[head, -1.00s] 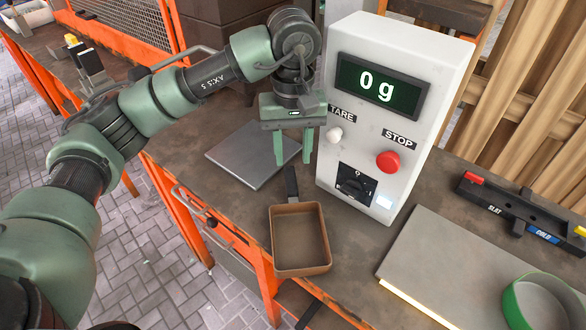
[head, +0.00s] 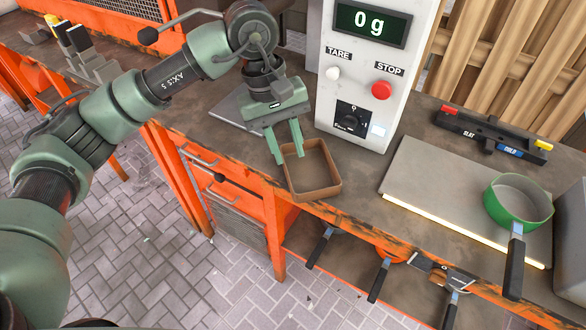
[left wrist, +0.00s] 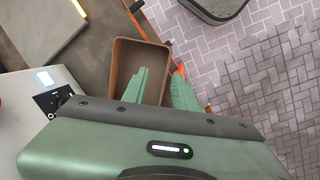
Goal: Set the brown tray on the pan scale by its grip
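The brown tray (head: 330,189), a shallow square pan, lies on the bench near its front edge; it also shows in the left wrist view (left wrist: 122,62). Its dark grip is hidden behind my left gripper (head: 285,152). The green fingers are apart, low at the tray's near-left side, and they overlap the tray in the left wrist view (left wrist: 160,88). I cannot tell whether they touch the grip. The pan scale's grey plate (head: 226,104) lies behind the gripper, partly covered. Its white display box (head: 345,65) reads 0 g. My right gripper is out of view.
A grey plate with a glowing front edge (head: 425,180) lies to the right, with a green pan (head: 510,208) on it. A black balance bar (head: 490,135) sits behind. Several dark handles (head: 380,280) stick out below the bench edge.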

